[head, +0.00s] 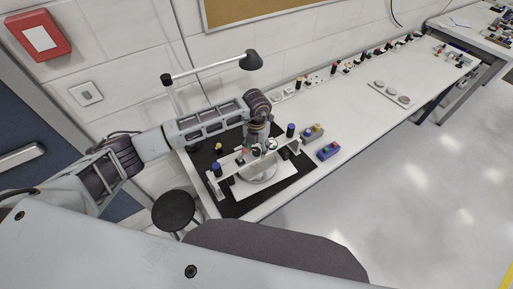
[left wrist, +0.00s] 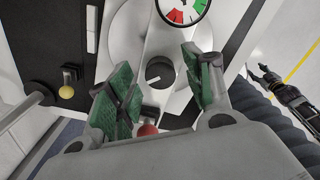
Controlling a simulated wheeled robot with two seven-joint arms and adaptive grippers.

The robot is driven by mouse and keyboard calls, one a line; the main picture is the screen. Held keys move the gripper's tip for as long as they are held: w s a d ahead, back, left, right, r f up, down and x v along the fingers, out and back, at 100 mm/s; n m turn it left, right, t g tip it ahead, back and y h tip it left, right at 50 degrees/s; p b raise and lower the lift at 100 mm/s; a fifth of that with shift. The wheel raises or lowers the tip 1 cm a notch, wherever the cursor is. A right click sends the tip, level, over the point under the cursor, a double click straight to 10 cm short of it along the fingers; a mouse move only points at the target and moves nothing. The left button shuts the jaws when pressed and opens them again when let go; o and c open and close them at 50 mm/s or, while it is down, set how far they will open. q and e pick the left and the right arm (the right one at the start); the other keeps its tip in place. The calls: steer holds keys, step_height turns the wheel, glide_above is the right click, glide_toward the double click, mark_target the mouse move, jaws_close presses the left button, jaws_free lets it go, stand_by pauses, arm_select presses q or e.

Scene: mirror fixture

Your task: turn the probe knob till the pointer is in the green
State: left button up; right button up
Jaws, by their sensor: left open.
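The probe knob (left wrist: 158,72) is a dark round knob with a light mark, on a pale panel in the left wrist view. My left gripper (left wrist: 155,62) is open, its green-padded fingers on either side of the knob, with gaps showing. Whether a pad touches it cannot be told. The dial (left wrist: 185,8) with red and green sectors is cut off by the top edge; its pointer cannot be read clearly. In the head view my left gripper (head: 257,149) reaches down over the fixture, hiding the knob; the dial (head: 272,145) shows small beside it. My right gripper (left wrist: 268,78) appears over the floor, too small to judge.
A red ball (left wrist: 148,130) lies below the knob, between the fingers. A yellow ball-topped part (left wrist: 66,92) is at left. The fixture stands on a black mat (head: 232,208). A blue box (head: 328,151) and a lamp (head: 251,60) are near. The bench (head: 350,115) has free room rightward.

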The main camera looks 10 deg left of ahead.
arm_select(q)
steer(key=shift+f, duration=0.25)
steer(key=shift+c, duration=0.2)
steer(key=c, duration=1)
steer(key=shift+b, duration=0.3)
